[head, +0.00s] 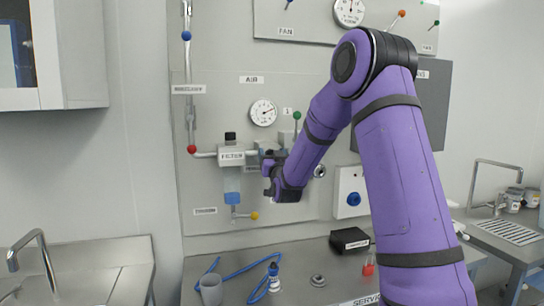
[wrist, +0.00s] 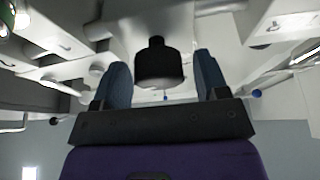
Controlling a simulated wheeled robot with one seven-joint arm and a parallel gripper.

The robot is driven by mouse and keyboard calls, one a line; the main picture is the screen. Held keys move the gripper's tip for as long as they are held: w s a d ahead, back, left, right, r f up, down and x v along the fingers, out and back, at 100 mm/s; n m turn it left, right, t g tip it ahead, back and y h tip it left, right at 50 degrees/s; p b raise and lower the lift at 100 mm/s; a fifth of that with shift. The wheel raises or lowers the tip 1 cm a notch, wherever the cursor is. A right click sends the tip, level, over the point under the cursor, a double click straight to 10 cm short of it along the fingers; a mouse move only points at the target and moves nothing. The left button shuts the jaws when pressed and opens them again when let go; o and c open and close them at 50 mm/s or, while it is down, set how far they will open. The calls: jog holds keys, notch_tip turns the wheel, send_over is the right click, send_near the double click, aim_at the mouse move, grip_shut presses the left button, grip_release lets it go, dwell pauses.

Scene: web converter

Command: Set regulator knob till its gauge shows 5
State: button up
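In the wrist view a black cylindrical knob (wrist: 160,64) shows between the two blue-grey fingers of my gripper (wrist: 164,80). The fingers are open on either side of it. A gap shows on the right; on the left I cannot tell whether they touch.
The FILTER block (head: 231,156) with a black top and blue bowl is close left of my gripper. A green-knobbed lever (head: 297,116) and a grey box (head: 430,105) are to the right. The bench (head: 330,275) below holds a blue hose, a cup and a black box.

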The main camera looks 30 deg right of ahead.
jog(key=c, duration=0.8)
jog(key=shift+n, duration=0.6)
jog(key=shift+a+n+t+y, duration=0.1)
jog(key=shift+n+y, duration=0.65)
jog(key=shift+n, duration=0.6)
jog(key=shift+n+t+y, duration=0.1)
jog(key=shift+n+y, duration=0.7)
jog(key=shift+n, duration=0.6)
jog(key=shift+a+n+t+y, duration=0.1)
jog(key=shift+n+y, duration=0.65)
jog(key=shift+n, duration=0.6)
jog(key=shift+d+n, duration=0.1)
jog(key=shift+n, duration=0.2)
jog(key=o, duration=0.9)
jog(key=shift+o, duration=0.2)
jog(key=shift+s, duration=0.1)
